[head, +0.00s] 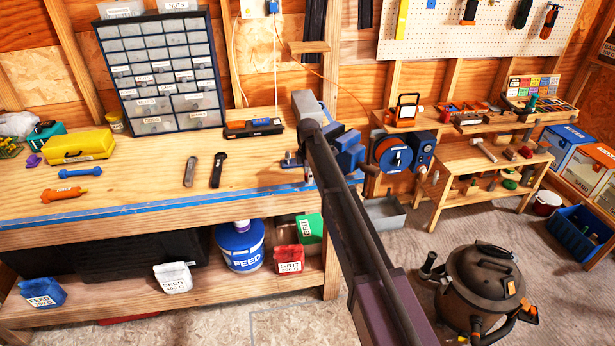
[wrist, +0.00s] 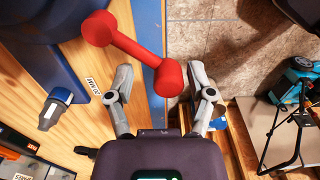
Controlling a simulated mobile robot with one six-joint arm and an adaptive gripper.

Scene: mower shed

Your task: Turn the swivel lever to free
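In the wrist view a red bar with round red knobs (wrist: 128,42) runs across the blue vise at the bench edge. A short grey lever with a blue part (wrist: 55,108) stands on the left, near a white label (wrist: 93,87) that I cannot read surely. I cannot tell for certain which of the two is the swivel lever. My gripper (wrist: 160,72) is open, with the bar's lower knob in line with the gap between its fingers; contact is not clear. In the head view the blue vise (head: 349,150) is partly hidden by my arm, and my gripper is not clearly seen.
The wooden bench (head: 130,190) holds a drawer cabinet (head: 160,70), two dark hand tools (head: 217,170) and a yellow case (head: 78,146). A shop vacuum (head: 485,285) stands on the floor at right.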

